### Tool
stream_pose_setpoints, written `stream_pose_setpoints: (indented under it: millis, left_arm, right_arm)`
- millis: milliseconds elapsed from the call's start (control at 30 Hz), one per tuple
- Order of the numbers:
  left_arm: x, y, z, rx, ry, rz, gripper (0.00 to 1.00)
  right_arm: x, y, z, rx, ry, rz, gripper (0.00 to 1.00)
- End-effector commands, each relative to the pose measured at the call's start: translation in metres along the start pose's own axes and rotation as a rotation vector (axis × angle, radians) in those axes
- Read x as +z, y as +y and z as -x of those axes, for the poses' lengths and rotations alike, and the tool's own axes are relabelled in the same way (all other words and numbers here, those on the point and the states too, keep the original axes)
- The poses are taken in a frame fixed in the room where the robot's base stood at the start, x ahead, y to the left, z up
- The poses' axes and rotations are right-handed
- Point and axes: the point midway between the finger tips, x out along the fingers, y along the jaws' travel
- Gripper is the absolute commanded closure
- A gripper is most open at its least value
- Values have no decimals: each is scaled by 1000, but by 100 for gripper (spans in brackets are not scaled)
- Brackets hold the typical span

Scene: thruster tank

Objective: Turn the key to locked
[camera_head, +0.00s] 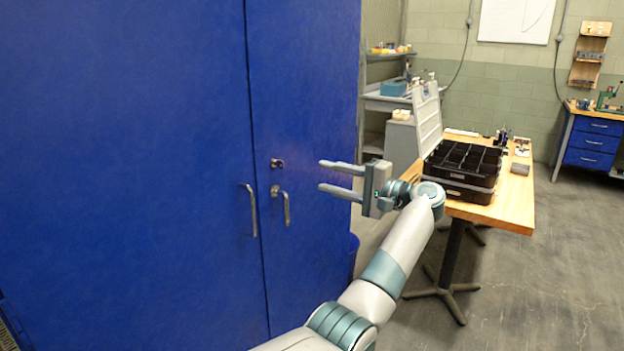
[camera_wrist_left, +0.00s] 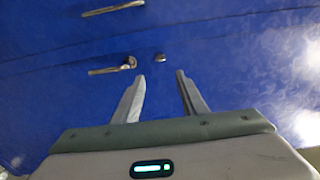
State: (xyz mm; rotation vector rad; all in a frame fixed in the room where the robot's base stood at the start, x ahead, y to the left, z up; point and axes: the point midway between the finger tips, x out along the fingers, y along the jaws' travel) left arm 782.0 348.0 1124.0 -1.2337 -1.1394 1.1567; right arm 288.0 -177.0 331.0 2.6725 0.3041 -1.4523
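A small metal key in its lock (camera_head: 277,163) sits on the right door of the blue cabinet (camera_head: 306,90), just above that door's handle. In the left wrist view the lock (camera_wrist_left: 159,57) is a small metal spot ahead of the fingertips; the key's angle is too small to tell. My left gripper (camera_head: 321,175) points at the door from the right, its two fingers apart with nothing between them. In the left wrist view the open fingers (camera_wrist_left: 161,76) stand short of the lock. My right gripper is not in view.
A right door handle (camera_head: 286,208) hangs just below the lock, and a left door handle (camera_head: 251,210) is beside the door seam. A wooden table (camera_head: 515,205) with a black compartment case (camera_head: 462,189) stands to the right, behind my arm. Open floor lies at the lower right.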

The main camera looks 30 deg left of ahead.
Motion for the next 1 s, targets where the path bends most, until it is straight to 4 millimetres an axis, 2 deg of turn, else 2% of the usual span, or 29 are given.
stream_pose_setpoints:
  millis: [100, 300, 867, 1000]
  left_arm:
    - [-1, 1, 19, 0, 3, 1, 61]
    - [0, 1, 35, 0, 1, -1, 61]
    - [0, 0, 38, 0, 1, -1, 61]
    - [-2, 8, 37, 5, 12, -8, 61]
  right_arm:
    - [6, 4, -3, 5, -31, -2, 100]
    - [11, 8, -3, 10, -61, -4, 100]
    - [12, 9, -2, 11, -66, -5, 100]
    - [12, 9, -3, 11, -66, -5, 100]
